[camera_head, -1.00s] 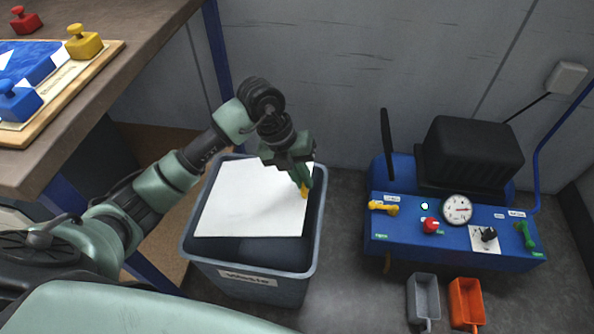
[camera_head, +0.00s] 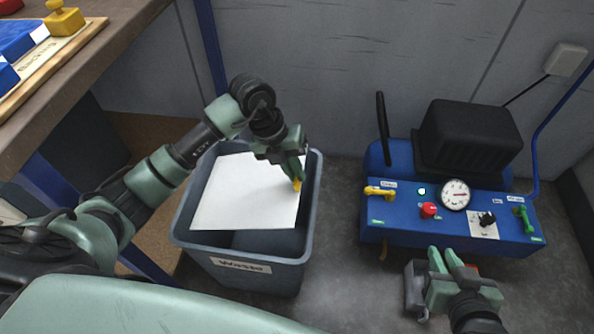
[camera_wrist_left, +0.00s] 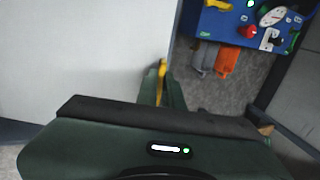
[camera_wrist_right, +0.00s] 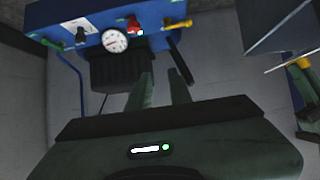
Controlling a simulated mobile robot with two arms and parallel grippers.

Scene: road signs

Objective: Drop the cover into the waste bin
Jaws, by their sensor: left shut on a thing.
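The cover (camera_head: 245,190), a flat white sheet with a yellow tab (camera_head: 297,185) at its right edge, lies level over the mouth of the grey waste bin (camera_head: 255,281). My left gripper (camera_head: 298,178) is shut on the cover at the yellow tab. In the left wrist view the cover (camera_wrist_left: 75,55) fills the left side, and the tab (camera_wrist_left: 161,72) is between the fingers. My right gripper (camera_head: 452,261) is open and empty, in front of the blue machine. Its spread fingers also show in the right wrist view (camera_wrist_right: 163,88).
The blue machine (camera_head: 400,222) with gauge, knobs and a black box stands on the floor at right. A grey tray (camera_head: 413,290) sits partly hidden below my right gripper; an orange one shows in the left wrist view (camera_wrist_left: 228,62). A workbench (camera_head: 90,70) edges the upper left.

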